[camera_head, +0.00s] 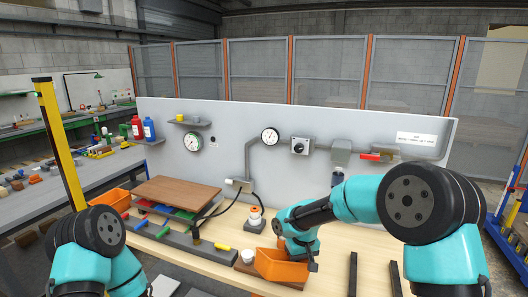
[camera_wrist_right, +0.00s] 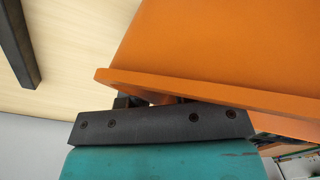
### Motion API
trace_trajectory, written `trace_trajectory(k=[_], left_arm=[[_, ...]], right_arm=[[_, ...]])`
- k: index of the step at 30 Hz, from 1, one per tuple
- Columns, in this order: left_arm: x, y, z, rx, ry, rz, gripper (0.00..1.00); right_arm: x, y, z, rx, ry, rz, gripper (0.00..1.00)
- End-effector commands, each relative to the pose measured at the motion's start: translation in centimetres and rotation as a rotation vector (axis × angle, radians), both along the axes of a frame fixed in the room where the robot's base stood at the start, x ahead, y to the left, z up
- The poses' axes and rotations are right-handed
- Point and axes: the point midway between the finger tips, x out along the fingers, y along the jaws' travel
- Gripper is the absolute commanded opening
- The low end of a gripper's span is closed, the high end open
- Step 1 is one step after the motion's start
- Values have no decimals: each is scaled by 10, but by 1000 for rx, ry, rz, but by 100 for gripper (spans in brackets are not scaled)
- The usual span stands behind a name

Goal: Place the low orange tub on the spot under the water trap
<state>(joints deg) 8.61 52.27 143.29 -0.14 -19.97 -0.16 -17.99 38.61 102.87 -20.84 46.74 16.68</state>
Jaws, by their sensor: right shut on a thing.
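The low orange tub (camera_head: 278,266) is near the front middle of the bench. My right gripper (camera_head: 306,262) is shut on its right side. In the right wrist view, the tub's orange wall (camera_wrist_right: 225,45) fills the upper right and its rim lies at the gripper (camera_wrist_right: 150,101). I cannot tell whether the tub is lifted. The grey water trap (camera_head: 341,154) appears to be the unit on the panel's right part, with a dark lower end. My right arm hides the bench below it, so the spot does not show. My left gripper is out of view.
Two dark bars (camera_head: 394,278) lie at the right front. Another orange bin (camera_head: 111,200) and a brown board (camera_head: 176,190) are at the left.

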Motion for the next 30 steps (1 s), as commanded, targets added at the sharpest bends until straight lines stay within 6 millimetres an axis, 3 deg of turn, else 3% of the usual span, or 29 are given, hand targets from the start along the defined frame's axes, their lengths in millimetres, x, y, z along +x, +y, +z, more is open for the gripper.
trace_trajectory(k=[1,20,30], left_arm=[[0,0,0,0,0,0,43],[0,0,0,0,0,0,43],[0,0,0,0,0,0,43]], right_arm=[[6,-11,3,-4,-10,15,0],[7,-41,-4,-7,9,384,0],[-18,-74,-34,-5,18,559,0]])
